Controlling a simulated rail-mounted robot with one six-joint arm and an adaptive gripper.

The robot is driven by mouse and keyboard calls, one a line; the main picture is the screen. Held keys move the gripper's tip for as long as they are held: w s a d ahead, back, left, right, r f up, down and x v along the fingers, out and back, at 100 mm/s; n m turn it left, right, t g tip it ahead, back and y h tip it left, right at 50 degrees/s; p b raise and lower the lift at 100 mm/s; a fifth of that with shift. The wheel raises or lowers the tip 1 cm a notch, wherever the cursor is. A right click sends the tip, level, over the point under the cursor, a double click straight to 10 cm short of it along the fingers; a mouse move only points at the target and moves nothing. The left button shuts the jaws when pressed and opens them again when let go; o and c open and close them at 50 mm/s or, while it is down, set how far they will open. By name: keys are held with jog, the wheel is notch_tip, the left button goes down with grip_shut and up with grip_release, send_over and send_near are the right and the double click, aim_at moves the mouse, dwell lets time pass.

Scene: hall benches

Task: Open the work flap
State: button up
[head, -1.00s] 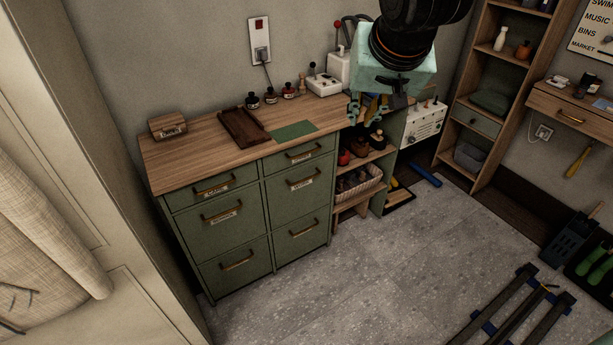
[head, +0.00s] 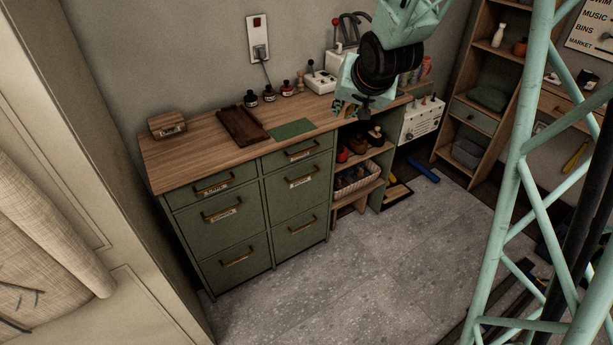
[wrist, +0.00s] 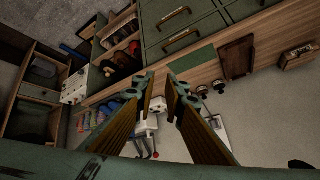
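No part is clearly marked as the work flap, so I cannot tell which it is. A wooden front (head: 551,101) at the right wall is partly hidden by my mint lattice structure. The workbench (head: 210,158) has a wooden top and green drawer fronts with brass handles. My gripper (head: 346,106) is over the right part of the bench, partly hidden by my wrist in the head view. In the wrist view, my gripper (wrist: 160,84) has its two fingers apart with nothing between them. The bench top shows beyond the fingertips.
Small bottles (head: 270,95) and a brown tray (head: 242,126) stand on the bench. A white box with knobs (head: 421,121) is right of the bench. A tall shelf (head: 478,110) stands behind it. The grey floor (head: 345,260) in front is largely clear.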

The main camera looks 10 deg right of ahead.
jog(key=w+f+m+t+y+p, duration=0.1)
jog(key=w+f+p, duration=0.1)
jog(key=w+f, duration=0.75)
jog(key=m+t+y+p, duration=0.4)
jog(key=m+t, duration=0.1)
jog(key=m, duration=0.3)
send_near(306, 176)
jog(key=s+d, duration=0.2)
jog(key=shift+s+a+m, duration=0.15)
jog(key=shift+s+m, duration=0.15)
jog(key=shift+s, duration=0.25)
jog(key=shift+w, duration=0.15)
jog(key=shift+r+x, duration=0.1)
jog(key=shift+x, duration=3.3)
jog(key=shift+r+x, duration=0.15)
jog(key=shift+x, duration=3.25)
jog(key=shift+a, duration=0.15)
